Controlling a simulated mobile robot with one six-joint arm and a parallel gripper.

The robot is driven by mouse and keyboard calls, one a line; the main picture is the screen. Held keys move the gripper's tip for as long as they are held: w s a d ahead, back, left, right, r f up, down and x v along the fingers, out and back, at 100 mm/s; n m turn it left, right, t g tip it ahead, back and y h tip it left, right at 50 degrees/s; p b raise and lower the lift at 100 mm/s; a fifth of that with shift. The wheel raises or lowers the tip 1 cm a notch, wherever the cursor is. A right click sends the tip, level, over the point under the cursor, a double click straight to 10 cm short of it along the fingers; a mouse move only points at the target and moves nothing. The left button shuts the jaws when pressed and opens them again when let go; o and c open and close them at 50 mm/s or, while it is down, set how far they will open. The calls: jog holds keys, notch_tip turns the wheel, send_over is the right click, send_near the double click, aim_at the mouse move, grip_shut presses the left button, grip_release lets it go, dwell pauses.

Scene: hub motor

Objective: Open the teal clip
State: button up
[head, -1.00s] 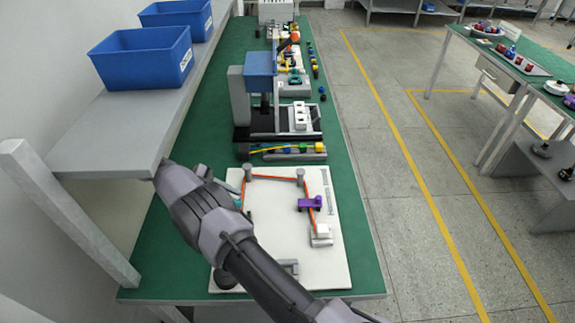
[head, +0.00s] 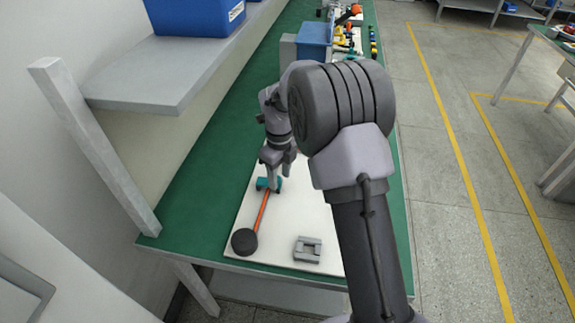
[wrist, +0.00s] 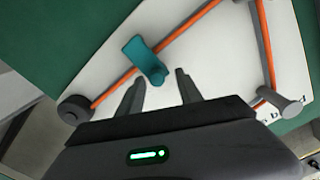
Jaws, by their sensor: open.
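The teal clip (head: 268,184) sits on the white board (head: 290,222), on an orange cable (head: 261,212) that runs to a dark round hub (head: 244,241). In the wrist view the teal clip (wrist: 145,60) lies across the orange cable (wrist: 200,26), with a flat tab sticking out toward the upper left. My gripper (wrist: 161,82) is open, and its two fingers point at the clip from just below it in the picture. The clip's lower end is near the gap between the fingertips. In the head view my gripper (head: 275,180) is above or beside the clip; contact cannot be told.
A grey bracket (head: 308,249) lies at the board's front. A grey post (wrist: 280,97) with the cable around it stands right of my gripper in the wrist view. A grey shelf (head: 170,75) with a blue bin (head: 195,14) overhangs the green bench (head: 215,135) on the left.

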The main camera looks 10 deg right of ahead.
notch_tip(320, 180, up, 18)
jog(key=p, duration=0.8)
jog(key=s+r+n+t, duration=0.1)
jog(key=s+r+n, duration=0.2)
jog(key=s+n, duration=0.2)
jog(key=s+r+n, duration=0.2)
jog(key=s+n, duration=0.3)
jog(key=n, duration=0.5)
jog(key=s+r+n+t+b, duration=0.1)
jog(key=s+r+n, duration=0.2)
jog(key=s+n, duration=0.3)
jog(key=n, duration=0.2)
jog(key=shift+a+r+n+t+y, duration=0.3)
jog(key=shift+a+y, duration=0.05)
jog(key=shift+y, duration=0.05)
